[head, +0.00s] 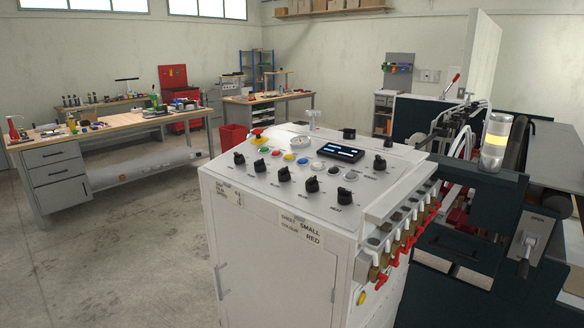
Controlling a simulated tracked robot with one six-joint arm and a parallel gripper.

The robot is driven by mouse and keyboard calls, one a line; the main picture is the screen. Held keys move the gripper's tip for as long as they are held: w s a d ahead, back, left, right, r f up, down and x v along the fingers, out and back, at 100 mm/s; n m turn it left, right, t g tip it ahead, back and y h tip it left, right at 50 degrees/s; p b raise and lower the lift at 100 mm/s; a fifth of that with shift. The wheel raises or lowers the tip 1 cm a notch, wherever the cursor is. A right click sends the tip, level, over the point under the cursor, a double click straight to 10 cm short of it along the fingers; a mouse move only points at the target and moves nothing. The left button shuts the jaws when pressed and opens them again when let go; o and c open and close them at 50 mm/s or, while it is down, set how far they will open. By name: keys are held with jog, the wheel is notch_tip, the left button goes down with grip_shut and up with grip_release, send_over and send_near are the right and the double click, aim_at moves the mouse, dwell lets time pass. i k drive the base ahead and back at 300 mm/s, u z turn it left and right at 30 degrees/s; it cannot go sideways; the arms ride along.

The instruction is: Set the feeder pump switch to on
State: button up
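A white control cabinet (270,262) stands in the centre, with a sloped top panel carrying several black rotary knobs. Knobs in the front row include one at the left (239,158), one in the middle (284,174), one beside it (312,185) and one at the right (344,196). More black knobs sit further back, such as the one near the right edge (380,163). The labels are too small to read, so I cannot tell which is the feeder pump switch or how it is set. My gripper is not in view.
The panel also holds coloured push buttons (289,157), a dark display (339,151) and a red-yellow button (257,133). Red-handled valves (400,248) line the cabinet's right side. Dark machinery (465,240) with a lit beacon (495,140) stands right. Open floor (110,250) lies left, before a workbench (115,124).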

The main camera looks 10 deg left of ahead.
aim_at(259, 165)
jog(key=u, duration=3)
jog(key=i, duration=1.6)
